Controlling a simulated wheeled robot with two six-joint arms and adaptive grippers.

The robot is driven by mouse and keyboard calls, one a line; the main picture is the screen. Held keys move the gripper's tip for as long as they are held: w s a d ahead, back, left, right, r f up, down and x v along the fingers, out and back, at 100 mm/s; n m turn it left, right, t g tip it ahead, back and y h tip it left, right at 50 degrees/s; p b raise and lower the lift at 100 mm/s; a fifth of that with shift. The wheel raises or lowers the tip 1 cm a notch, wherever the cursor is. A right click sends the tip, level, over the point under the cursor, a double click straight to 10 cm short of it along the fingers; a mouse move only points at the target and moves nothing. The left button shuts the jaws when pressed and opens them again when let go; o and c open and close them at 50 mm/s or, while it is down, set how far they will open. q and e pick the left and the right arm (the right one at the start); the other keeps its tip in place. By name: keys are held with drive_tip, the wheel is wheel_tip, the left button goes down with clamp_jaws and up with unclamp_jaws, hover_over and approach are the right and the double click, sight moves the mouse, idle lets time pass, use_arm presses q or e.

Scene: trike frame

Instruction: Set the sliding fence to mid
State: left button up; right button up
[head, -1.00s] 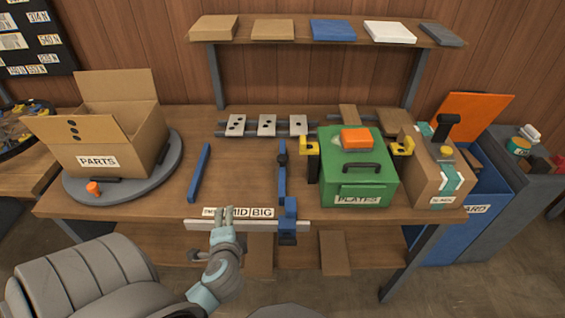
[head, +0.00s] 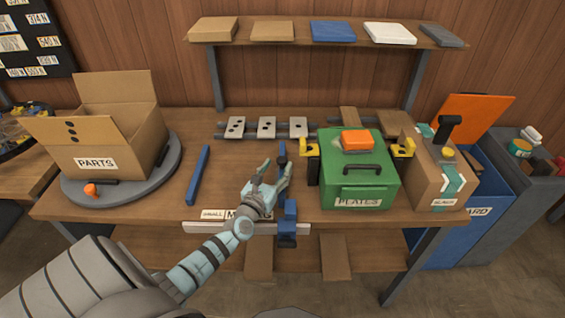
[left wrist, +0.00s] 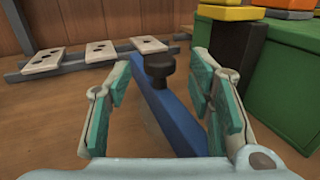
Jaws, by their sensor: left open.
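The sliding fence is a blue bar with a dark knob and a blue clamp block (head: 288,213) at its front end. The block sits on the pale front rail (head: 205,227), near the rail's right end. The fence bar also shows in the left wrist view (left wrist: 172,118), with its dark knob (left wrist: 160,70) upright on it. My left gripper (head: 279,170) is open over the fence. In the left wrist view its teal-padded fingers (left wrist: 162,90) stand on either side of the bar, with gaps. My arm hides part of the rail labels; SMALL (head: 212,215) is readable. My right gripper is not in view.
A green PLATES box (head: 360,180) stands close right of the fence. A fixed-looking blue bar (head: 199,175) lies to the left. Pale drilled plates (head: 267,127) lie behind. An open PARTS carton (head: 105,145) stands on a round tray at the left.

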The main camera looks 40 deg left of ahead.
sight(280, 164)
use_arm(q)
drive_tip(key=b+x, duration=0.1)
drive_tip(key=x, duration=0.3)
drive_tip(key=shift+w, duration=0.25)
drive_tip(key=shift+a, duration=0.1)
clamp_jaws()
